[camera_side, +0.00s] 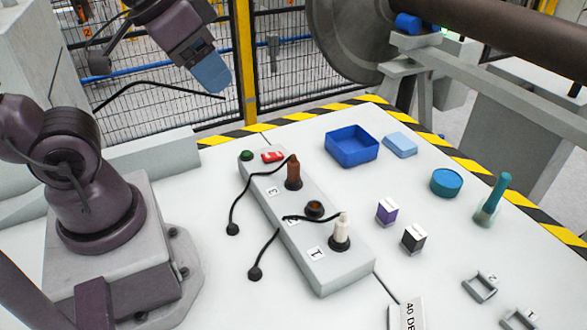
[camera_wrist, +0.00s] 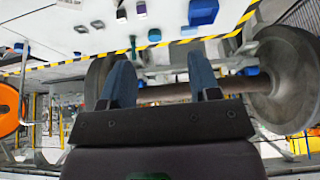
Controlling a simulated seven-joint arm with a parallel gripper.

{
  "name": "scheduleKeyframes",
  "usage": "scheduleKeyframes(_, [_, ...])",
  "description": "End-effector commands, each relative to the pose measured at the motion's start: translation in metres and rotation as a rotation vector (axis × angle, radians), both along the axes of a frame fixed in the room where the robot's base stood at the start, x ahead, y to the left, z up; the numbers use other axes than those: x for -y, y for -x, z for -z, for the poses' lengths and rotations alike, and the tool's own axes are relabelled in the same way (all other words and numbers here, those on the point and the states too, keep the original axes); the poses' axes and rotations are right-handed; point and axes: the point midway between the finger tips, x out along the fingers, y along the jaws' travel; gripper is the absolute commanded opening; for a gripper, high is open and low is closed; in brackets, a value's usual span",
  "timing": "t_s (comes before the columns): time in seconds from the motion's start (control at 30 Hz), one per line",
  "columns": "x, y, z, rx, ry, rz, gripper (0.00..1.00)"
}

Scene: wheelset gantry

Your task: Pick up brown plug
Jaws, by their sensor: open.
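The brown plug (camera_side: 293,172) stands upright in the socket marked 3, toward the far end of the grey socket box (camera_side: 318,262). A dark cable runs from it down to the table. A white plug (camera_side: 341,230) stands in the socket marked 1, and the middle socket (camera_side: 314,208) has no plug in it. My gripper (camera_side: 217,88) is raised high at the upper left of the side view, well apart from the plug. In the wrist view its two blue fingers (camera_wrist: 163,90) are spread with nothing between them. I cannot make out the brown plug in the wrist view.
A blue bin (camera_side: 352,158), a light blue block (camera_side: 400,145), a teal cylinder (camera_side: 446,183) and a green-handled tool (camera_side: 490,205) stand right of the box. Purple (camera_side: 387,212) and black (camera_side: 413,238) blocks sit nearer. A fence and wheelset stand behind the table.

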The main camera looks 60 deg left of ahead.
Motion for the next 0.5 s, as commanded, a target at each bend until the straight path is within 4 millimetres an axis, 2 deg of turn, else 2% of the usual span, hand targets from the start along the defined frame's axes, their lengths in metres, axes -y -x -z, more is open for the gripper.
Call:
scheduleKeyframes(0.13, [-0.001,-0.001,0.004,-0.022,0.000,-0.002,0.56])
scheduleKeyframes(0.27, [-0.003,-0.011,0.020,-0.115,0.007,-0.015,0.56])
scheduleKeyframes(0.37, [-0.008,-0.028,0.034,-0.210,0.025,-0.051,0.56])
scheduleKeyframes(0.5, [-0.016,-0.058,0.058,-0.330,0.089,-0.229,0.56])
